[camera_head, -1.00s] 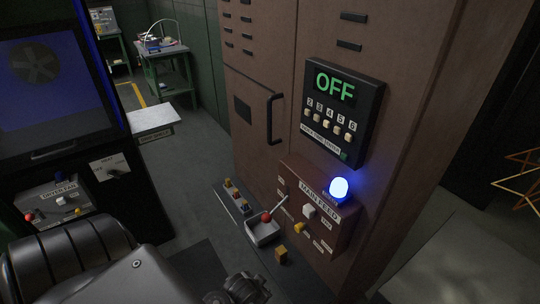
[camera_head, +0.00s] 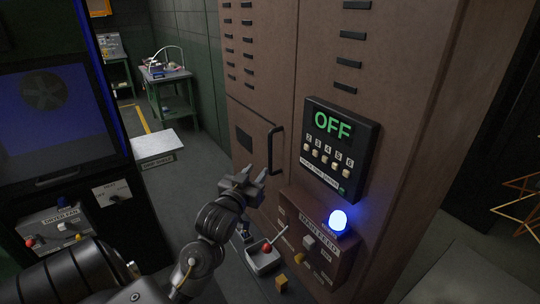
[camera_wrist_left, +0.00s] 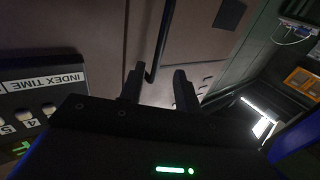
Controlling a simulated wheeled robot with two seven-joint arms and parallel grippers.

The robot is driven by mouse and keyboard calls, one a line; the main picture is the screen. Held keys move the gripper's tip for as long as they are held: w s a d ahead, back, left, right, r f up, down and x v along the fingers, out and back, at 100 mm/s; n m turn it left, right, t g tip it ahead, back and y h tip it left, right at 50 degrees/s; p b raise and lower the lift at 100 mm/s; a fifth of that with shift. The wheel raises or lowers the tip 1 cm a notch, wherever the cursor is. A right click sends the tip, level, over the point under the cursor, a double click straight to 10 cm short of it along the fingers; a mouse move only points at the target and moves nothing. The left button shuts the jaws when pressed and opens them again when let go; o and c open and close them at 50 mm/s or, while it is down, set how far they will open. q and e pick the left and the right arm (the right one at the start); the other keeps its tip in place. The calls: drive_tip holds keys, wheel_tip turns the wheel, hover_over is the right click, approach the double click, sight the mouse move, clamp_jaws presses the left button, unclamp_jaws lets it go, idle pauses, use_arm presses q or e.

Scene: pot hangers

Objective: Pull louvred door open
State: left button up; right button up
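My left gripper (camera_head: 255,174) is open and empty just below and in front of the handle. In the left wrist view the handle (camera_wrist_left: 160,45) runs down between the two spread fingers (camera_wrist_left: 158,80), and I cannot tell whether they touch it. My right gripper is out of view.
An OFF display panel (camera_head: 341,146) and a main feed box (camera_head: 320,250) with a glowing blue lamp (camera_head: 337,221) stick out right of the door.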

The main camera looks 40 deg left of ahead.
sight(269, 155)
use_arm(q)
drive_tip(key=p+x, duration=0.2)
drive_tip(key=x, duration=0.7)
drive_tip(key=shift+w, duration=0.2)
drive_tip(key=shift+w+a+f+p, duration=0.1)
drive_tip(key=shift+w+p, duration=0.1)
drive_tip(key=shift+w, duration=0.15)
drive_tip(key=shift+w+a+p, duration=0.15)
drive_tip(key=shift+w+p, duration=0.05)
drive_tip(key=shift+w, duration=0.15)
drive_tip(key=shift+c, duration=0.3)
clamp_jaws()
